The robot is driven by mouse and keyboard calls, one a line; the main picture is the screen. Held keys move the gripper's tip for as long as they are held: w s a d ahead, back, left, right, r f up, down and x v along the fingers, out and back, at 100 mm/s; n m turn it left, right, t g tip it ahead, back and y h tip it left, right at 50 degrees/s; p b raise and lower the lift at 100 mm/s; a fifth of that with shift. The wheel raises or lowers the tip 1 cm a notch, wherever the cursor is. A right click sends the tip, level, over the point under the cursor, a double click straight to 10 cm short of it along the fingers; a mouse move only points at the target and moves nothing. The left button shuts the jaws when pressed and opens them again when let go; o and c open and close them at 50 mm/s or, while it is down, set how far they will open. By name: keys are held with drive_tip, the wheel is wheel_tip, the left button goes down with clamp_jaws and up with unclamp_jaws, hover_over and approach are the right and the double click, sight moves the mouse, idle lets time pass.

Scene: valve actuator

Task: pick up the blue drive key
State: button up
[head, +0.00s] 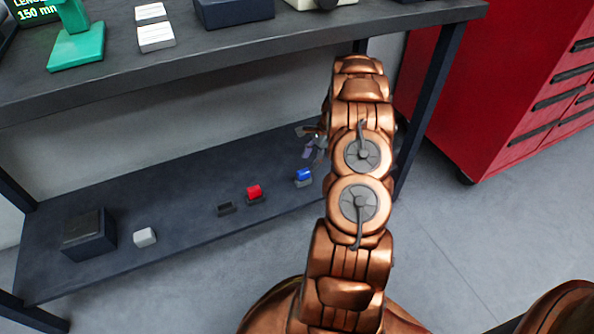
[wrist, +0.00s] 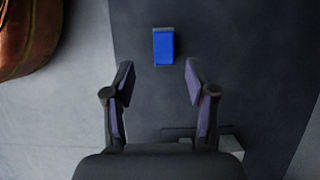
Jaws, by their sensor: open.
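The blue drive key (head: 303,174) sits in a small dark holder on the lower shelf (head: 180,200) in the head view, at the right of a row of small items. In the wrist view the blue key (wrist: 164,47) lies ahead of the fingertips, roughly centred between them and apart from both. My gripper (wrist: 160,75) is open and empty, its two dark fingers spread on either side. In the head view my gripper (head: 312,142) shows only partly beside my copper arm, above and slightly behind the key.
A red key (head: 254,191) in a holder and an empty-looking dark holder (head: 226,208) stand left of the blue key. The upper bench (head: 250,50) overhangs the shelf. A red cabinet (head: 500,90) stands right.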

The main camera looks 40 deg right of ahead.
sight(304, 171)
drive_tip(key=shift+b+x, duration=0.3)
drive_tip(key=shift+x, duration=0.9)
drive_tip(key=b+x, duration=0.1)
drive_tip(key=x, duration=0.1)
drive_tip(key=b+x, duration=0.1)
drive_tip(key=shift+w+d+f, duration=0.1)
drive_tip(key=shift+w+f, duration=0.2)
drive_tip(key=shift+f, duration=0.1)
drive_tip(key=shift+w+a+f, duration=0.1)
drive_tip(key=shift+a+f, duration=0.15)
drive_tip(key=shift+f, duration=0.2)
clamp_jaws()
